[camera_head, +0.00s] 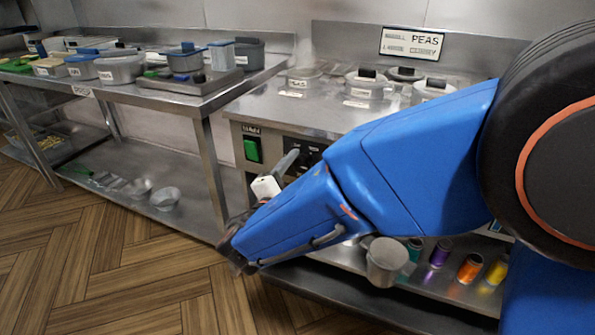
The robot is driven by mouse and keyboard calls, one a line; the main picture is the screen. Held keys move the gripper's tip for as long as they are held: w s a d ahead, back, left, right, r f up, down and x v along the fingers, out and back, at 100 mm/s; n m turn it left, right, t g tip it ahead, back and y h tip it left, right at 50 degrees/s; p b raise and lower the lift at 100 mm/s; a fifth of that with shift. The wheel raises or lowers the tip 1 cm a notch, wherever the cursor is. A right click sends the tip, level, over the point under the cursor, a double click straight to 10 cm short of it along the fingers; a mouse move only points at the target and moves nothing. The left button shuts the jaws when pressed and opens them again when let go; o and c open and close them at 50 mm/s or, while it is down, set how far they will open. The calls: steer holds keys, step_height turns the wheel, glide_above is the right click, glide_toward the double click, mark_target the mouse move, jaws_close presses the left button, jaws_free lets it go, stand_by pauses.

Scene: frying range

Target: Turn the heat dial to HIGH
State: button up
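The front panel of the range has a dark control plate (312,152) with small pale markings, too small to read. A green switch (252,150) sits left of it under a small label. My blue arm crosses in front of the panel and hides much of it. A grey finger-like part, seemingly of my gripper (287,163), shows at the left edge of the dark plate, above a white block on my wrist. I cannot tell whether it touches anything or whether the fingers are apart. The heat dial cannot be made out clearly, and its setting cannot be read.
A steel table (190,100) with tubs is at the left. A metal pot (386,262) and several coloured jars (470,268) are low, below my arm. Wooden floor is clear at lower left.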

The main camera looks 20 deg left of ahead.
steer(key=s+a, duration=0.1)
steer(key=s, duration=1.6)
steer(key=shift+s+f, duration=0.2)
steer(key=w+d+m+g+h, duration=0.2)
steer(key=w+d+m+g, duration=0.15)
steer(key=d, duration=0.65)
steer(key=w+d+m+g+h, duration=0.2)
steer(key=w+d+h, duration=0.15)
steer(key=d, duration=0.55)
steer(key=w+d+m+g+h, duration=0.2)
steer(key=w+d+m+g, duration=0.15)
steer(key=d, duration=0.65)
steer(key=s+d+m+g+y, duration=0.1)
steer(key=s+d+m+y, duration=0.2)
steer(key=d, duration=0.4)
steer(key=s+d+f+m+g+y, duration=0.1)
steer(key=s+d+m+g+y, duration=0.1)
steer(key=s+d+m, duration=0.4)
steer(key=s+d+f+m+g+y, duration=0.1)
steer(key=s+d+m+y, duration=0.2)
steer(key=d, duration=0.6)
steer(key=shift+s+f+m+y, duration=0.2)
steer(key=shift+s+m+y, duration=0.15)
steer(key=shift+s+m, duration=0.45)
